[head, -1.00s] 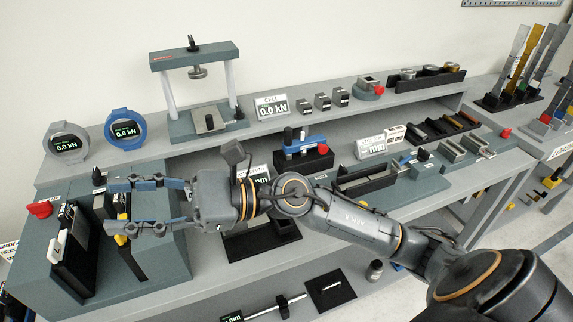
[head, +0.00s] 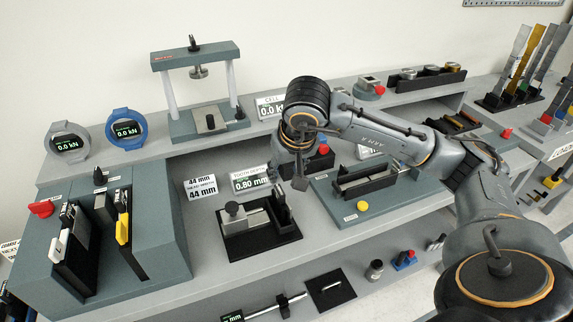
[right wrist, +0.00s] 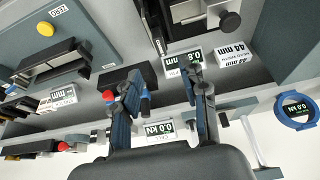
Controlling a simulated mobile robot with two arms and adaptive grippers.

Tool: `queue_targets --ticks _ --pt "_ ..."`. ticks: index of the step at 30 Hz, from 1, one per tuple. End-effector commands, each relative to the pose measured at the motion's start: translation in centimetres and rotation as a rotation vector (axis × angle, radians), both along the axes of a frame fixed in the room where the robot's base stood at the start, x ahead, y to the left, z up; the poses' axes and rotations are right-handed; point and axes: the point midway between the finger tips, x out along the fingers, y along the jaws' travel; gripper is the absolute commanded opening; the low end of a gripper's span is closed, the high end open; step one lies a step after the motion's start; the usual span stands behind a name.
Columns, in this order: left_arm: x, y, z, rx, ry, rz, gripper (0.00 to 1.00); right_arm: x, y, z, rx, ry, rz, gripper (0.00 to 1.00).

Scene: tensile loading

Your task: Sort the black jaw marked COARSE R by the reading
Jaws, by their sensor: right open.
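My right gripper (head: 287,180) points down above the black-based gauge (head: 245,240) in the middle of the bench. In the right wrist view its two fingers (right wrist: 160,80) are apart with nothing between them. The sign behind the gauge (head: 251,181) reads 0.80 mm. A dark upright piece (head: 281,208) stands at the gauge's right end; I cannot tell whether it is the COARSE R jaw, as no such mark is readable. Black pieces with a white tab (head: 72,250) and a yellow tab (head: 123,228) stand in the teal block (head: 165,215) at left. My left gripper is not in view.
A 44 mm sign (head: 201,188) stands left of the gauge. A teal fixture with a yellow button (head: 362,205) lies to its right. A press frame (head: 195,55) and two round 0.0 kN dials (head: 127,130) stand on the raised shelf. Bench between block and gauge is clear.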

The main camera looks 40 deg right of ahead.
Motion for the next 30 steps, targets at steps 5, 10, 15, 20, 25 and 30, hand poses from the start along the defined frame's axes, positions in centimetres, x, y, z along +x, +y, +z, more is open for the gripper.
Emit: queue_targets --ticks 5,10,15,20,25,30 --pt "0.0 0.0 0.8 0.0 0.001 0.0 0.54 1.1 -0.3 -3.3 0.001 0.007 0.0 0.43" --pt "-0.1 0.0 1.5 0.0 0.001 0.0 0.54 2.4 -0.5 -6.3 0.003 0.008 0.0 0.43" --pt "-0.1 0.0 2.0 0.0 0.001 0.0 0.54 3.4 -0.7 -8.8 0.004 0.005 0.0 0.43" --pt "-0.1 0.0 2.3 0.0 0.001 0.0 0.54 4.1 -0.9 -10.3 0.005 0.002 0.001 0.43" --pt "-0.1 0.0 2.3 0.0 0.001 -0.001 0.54 4.3 -1.0 -10.8 0.003 0.0 0.001 0.43" --pt "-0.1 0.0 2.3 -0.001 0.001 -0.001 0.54 4.3 -0.9 -10.8 0.003 0.0 0.001 0.43"
